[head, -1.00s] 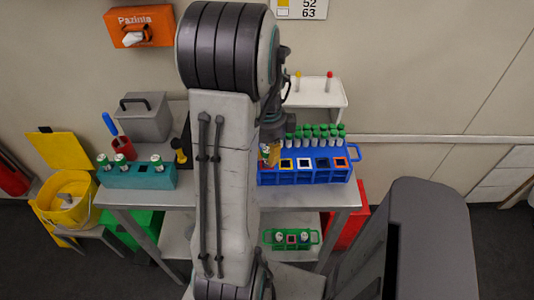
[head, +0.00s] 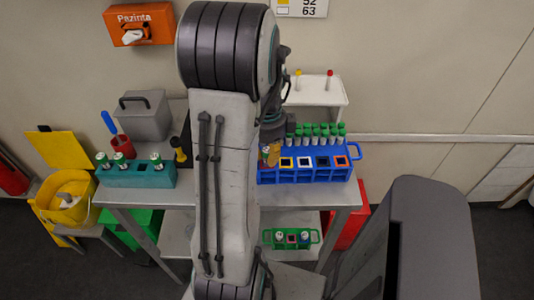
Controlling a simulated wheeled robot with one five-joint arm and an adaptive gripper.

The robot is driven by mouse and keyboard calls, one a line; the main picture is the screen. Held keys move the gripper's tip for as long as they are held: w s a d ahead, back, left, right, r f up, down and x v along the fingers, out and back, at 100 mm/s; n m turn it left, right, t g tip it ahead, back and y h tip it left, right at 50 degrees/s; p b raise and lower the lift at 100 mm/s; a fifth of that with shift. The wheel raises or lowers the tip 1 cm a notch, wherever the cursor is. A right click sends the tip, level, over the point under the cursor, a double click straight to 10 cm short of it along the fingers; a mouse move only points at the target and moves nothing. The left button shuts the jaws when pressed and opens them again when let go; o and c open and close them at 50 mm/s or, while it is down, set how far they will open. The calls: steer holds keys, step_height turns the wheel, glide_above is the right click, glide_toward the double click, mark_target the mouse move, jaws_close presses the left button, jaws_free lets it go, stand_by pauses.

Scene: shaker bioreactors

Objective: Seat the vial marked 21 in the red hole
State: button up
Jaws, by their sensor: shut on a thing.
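My gripper (head: 270,155) points down at the left end of the blue rack (head: 305,179) on the table, partly behind my own arm. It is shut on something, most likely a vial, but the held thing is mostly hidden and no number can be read. The blue rack's front row shows square holes with yellow, white, dark blue and orange rims. A green rack (head: 268,245) on the lower shelf holds two vials, with a reddish-rimmed hole (head: 291,238) between them. The mark 21 is not legible anywhere.
Several green-capped vials (head: 325,133) stand at the back of the blue rack. A teal rack (head: 140,179) with three vials, a grey box (head: 142,118) and a red cup (head: 123,147) are on the left. A white stand (head: 318,92) is behind the blue rack.

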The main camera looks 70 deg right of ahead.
steer(key=shift+f+b, duration=0.3)
steer(key=shift+f, duration=0.1)
steer(key=o, duration=1)
steer(key=shift+c, duration=0.2)
steer(key=shift+r, duration=0.15)
step_height(320, 180, up, 12)
steer(key=shift+f, duration=0.1)
stand_by(0.5)
